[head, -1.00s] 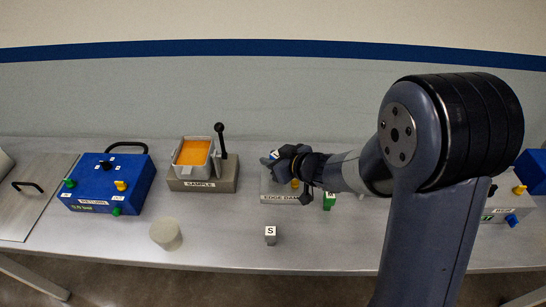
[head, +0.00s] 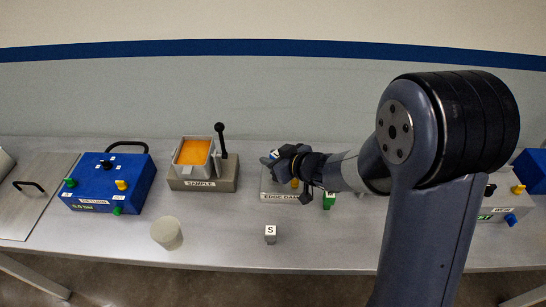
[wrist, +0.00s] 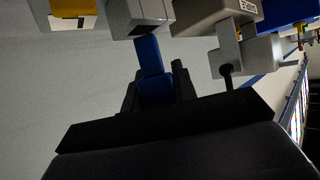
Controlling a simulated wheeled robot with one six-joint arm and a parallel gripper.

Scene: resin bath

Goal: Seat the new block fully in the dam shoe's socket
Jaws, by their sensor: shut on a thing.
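My gripper (wrist: 154,88) is shut on a blue block (wrist: 150,56), which sticks out beyond the fingertips in the wrist view. Its far end meets or overlaps a pale grey block-shaped part (wrist: 146,12), perhaps the dam shoe. I cannot tell whether it is inside a socket. In the head view my gripper (head: 276,165) is over the grey edge dam station (head: 268,185), with a bit of blue at its tip. The gripper and wrist hide most of the station, including any socket.
The sample station (head: 205,184), with an orange-filled tray and black lever, is to the left.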

